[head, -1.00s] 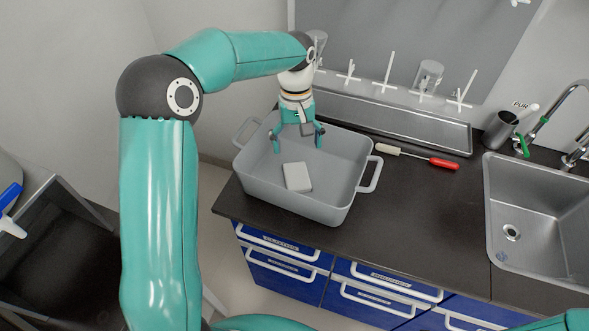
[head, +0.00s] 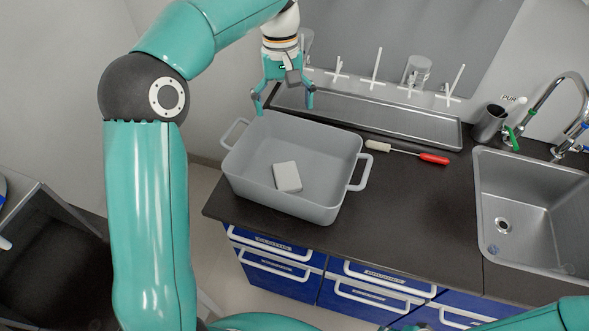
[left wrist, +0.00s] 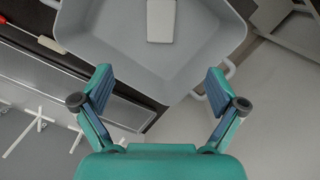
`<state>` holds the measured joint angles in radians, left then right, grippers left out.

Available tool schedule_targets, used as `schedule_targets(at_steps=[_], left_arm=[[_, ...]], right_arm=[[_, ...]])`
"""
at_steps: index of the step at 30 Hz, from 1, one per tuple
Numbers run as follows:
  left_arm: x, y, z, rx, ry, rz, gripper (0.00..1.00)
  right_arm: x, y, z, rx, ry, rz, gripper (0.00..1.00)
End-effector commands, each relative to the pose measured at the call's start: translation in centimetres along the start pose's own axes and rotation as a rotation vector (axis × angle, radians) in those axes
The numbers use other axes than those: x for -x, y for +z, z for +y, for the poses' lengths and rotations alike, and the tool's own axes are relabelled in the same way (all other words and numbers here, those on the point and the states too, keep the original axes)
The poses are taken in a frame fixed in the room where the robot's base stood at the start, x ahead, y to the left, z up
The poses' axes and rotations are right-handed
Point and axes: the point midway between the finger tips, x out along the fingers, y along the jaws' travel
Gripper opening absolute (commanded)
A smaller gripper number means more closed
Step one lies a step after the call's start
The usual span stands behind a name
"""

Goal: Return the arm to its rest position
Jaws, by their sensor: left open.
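My left gripper (head: 283,106) is open and empty, above the far rim of a grey bin (head: 322,205) on the dark counter. A small white block (head: 287,177) lies on the floor of the bin. In the left wrist view the open fingers of my left gripper (left wrist: 158,90) point toward the bin (left wrist: 110,40), with the white block (left wrist: 161,20) beyond them and nothing between them. My left arm rises on the left of the head view and bends over toward the bin. My right gripper does not show.
A red-handled tool (head: 432,158) lies right of the bin. Behind it is a metal tray (head: 400,127) under a rack of white pegs. A sink (head: 530,210) with a tap (head: 560,100) and a dark cup (head: 490,124) are at the right. Blue drawers (head: 385,290) are below.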

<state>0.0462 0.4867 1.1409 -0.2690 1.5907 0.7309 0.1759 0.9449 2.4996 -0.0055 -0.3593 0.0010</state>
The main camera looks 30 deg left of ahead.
Motion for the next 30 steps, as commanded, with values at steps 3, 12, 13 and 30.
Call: schedule_targets(at_steps=[3, 12, 13, 30], left_arm=[[1.2, 0.0, 0.1, -0.002, 0.001, 0.001, 0.96], [1.8, 0.1, 0.1, -0.005, -0.002, -0.001, 0.96], [1.8, 0.1, 0.1, -0.005, -0.001, -0.001, 0.96], [1.7, -1.9, 0.0, 0.058, 0.219, 0.045, 0.96]], right_arm=[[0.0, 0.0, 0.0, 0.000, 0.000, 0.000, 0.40], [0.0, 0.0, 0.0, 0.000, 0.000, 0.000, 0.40], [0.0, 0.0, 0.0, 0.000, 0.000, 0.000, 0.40], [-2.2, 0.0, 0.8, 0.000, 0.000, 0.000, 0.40]])
